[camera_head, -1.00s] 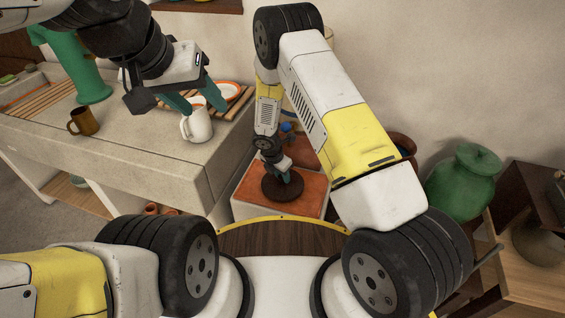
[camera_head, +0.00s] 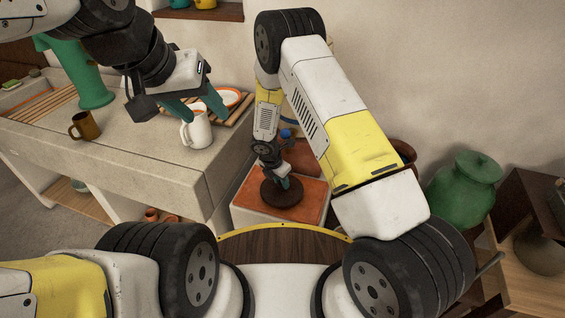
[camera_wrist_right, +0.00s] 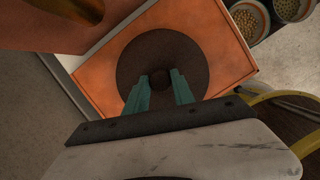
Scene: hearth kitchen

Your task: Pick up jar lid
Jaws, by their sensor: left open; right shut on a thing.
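The jar lid (camera_head: 286,201) is a dark brown round disc with a small knob. It is over the orange top of a low box. My right gripper (camera_head: 282,182) points down at it from above. In the right wrist view, the teal fingers of the right gripper (camera_wrist_right: 160,86) are shut on the knob of the lid (camera_wrist_right: 196,58). I cannot tell whether the lid touches the orange surface. My left gripper (camera_head: 202,108) is open and empty, above the counter near a white mug.
The white mug (camera_head: 198,132) and a brown mug (camera_head: 85,126) stand on the stone counter (camera_head: 150,153) at the left. The orange-topped box (camera_head: 312,186) stands beside it. A green lidded jar (camera_head: 464,192) stands at the right near a wooden shelf.

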